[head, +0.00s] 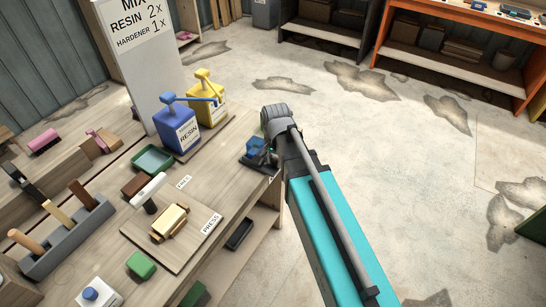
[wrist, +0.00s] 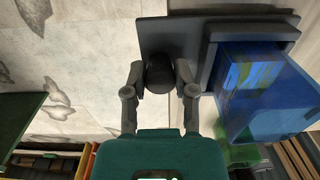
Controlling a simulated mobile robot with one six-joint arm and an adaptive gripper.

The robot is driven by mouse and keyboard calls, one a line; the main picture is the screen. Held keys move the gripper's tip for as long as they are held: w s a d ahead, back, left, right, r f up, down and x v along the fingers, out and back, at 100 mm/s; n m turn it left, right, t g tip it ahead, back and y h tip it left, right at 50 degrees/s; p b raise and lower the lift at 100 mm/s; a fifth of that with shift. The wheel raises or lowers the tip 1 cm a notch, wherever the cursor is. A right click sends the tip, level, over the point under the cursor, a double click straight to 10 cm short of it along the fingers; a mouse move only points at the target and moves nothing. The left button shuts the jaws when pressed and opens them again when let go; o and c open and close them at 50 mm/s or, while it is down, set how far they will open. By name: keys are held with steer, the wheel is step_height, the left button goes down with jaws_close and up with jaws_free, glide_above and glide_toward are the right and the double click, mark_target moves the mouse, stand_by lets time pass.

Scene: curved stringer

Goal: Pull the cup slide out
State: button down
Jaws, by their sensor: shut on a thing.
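The cup slide (wrist: 185,36) is a dark grey plate with a round black knob (wrist: 160,76), seen in the wrist view. It sits beside a dark grey frame around a translucent blue box (wrist: 262,92). The plate reaches left past the frame; how far it is drawn out I cannot tell. My gripper (wrist: 160,70) is shut on the knob, one finger on each side. In the head view the blue box (head: 256,147) stands at the bench's right edge, and my gripper is largely hidden behind my arm.
The wooden bench (head: 215,165) holds a blue resin pump bottle (head: 178,128), a yellow pump bottle (head: 208,104), a green tray (head: 153,159) and a brass press piece (head: 169,223). A grey tool rack (head: 65,240) stands at left. Open concrete floor lies right of the bench.

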steer(key=shift+s+d, duration=0.2)
steer(key=shift+d, duration=0.05)
steer(key=c, duration=0.7)
jaws_free()
steer(key=shift+d, duration=0.1)
steer(key=shift+r, duration=0.2)
steer(key=shift+r+p, duration=7.8)
steer(key=shift+p, duration=0.15)
steer(key=s+d+n, duration=0.2)
steer(key=d, duration=0.2)
steer(key=s+d+n, duration=0.2)
steer(key=d, duration=0.2)
steer(key=s+d+n, duration=0.2)
steer(key=d, duration=0.2)
steer(key=shift+s+d+f+n+b, duration=0.3)
steer(key=shift+s+d+n, duration=0.05)
steer(key=shift+s+n, duration=0.05)
